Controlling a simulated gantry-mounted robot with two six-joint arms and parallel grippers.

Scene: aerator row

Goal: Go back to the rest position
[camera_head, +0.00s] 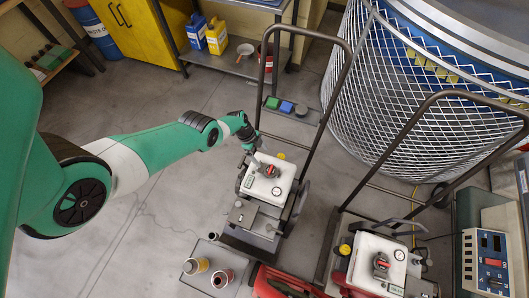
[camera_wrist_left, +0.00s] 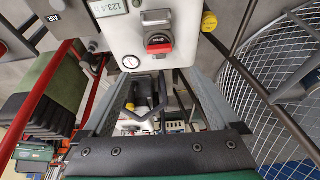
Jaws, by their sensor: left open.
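My left gripper (camera_head: 254,152) is open and empty in the head view. It is just above the back edge of the nearer aerator machine (camera_head: 262,186), close to its white top panel; I cannot tell whether it touches. That panel carries a red and grey rotary knob (camera_head: 270,171) and a small round gauge (camera_head: 276,190). In the left wrist view a red and grey knob (camera_wrist_left: 159,41) and a small display (camera_wrist_left: 108,8) show on a white panel beyond the gripper, with nothing held between the fingers. My right gripper is not in view.
A second machine (camera_head: 378,262) with a tall handle stands at lower right. A large wire-mesh cage (camera_head: 410,125) fills the upper right. Two cans (camera_head: 196,265) stand at the bottom. Floor at left (camera_head: 150,220) is clear.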

